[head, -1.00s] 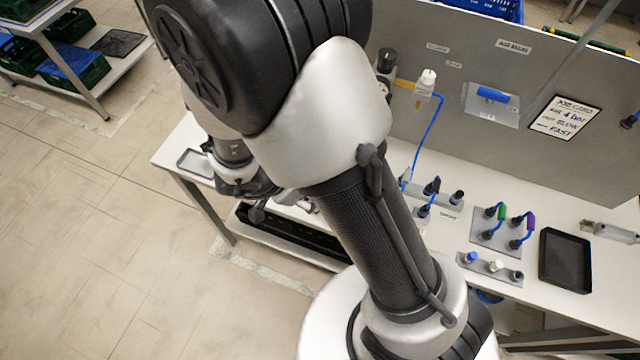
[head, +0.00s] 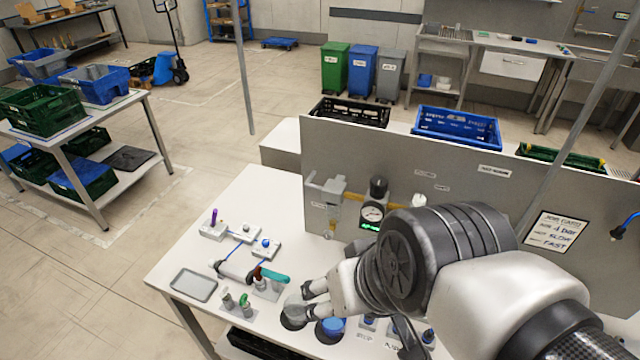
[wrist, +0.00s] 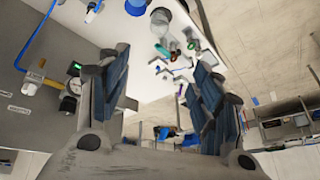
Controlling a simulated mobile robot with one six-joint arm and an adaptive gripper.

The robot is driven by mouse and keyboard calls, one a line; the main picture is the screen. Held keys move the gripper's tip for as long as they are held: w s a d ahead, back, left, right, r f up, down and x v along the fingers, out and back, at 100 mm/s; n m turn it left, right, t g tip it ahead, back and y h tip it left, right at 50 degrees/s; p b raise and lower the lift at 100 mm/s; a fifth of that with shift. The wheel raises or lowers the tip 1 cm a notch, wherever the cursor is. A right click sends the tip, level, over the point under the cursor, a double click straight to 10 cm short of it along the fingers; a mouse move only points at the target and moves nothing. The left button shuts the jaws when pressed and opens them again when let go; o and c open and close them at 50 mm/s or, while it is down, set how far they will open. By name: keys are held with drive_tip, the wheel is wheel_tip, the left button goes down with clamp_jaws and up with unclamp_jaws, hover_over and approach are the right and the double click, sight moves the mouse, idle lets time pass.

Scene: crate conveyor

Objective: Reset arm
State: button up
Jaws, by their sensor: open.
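My gripper (wrist: 160,92) shows in the wrist view with its two dark blue-padded fingers wide apart and nothing between them. The pressure gauge (wrist: 74,86) on the grey panel shows left of the left finger.
The grey upright panel (head: 450,185) runs along the bench's back, with a gauge (head: 373,213) and a job card (head: 556,231). A shallow grey tray (head: 194,285) and several small fixtures are on the bench. Green and blue crates stand on a rack at left. Open floor lies between.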

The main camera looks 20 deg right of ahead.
drive_tip(key=s+d+f+h+b, duration=0.1)
drive_tip(key=s+d+f+b, duration=0.1)
drive_tip(key=d+f+b, duration=0.1)
drive_tip(key=shift+s+d+f+b, duration=0.15)
drive_tip(key=shift+s+f+b, duration=0.15)
drive_tip(key=shift+f+b, duration=0.35)
idle(0.8)
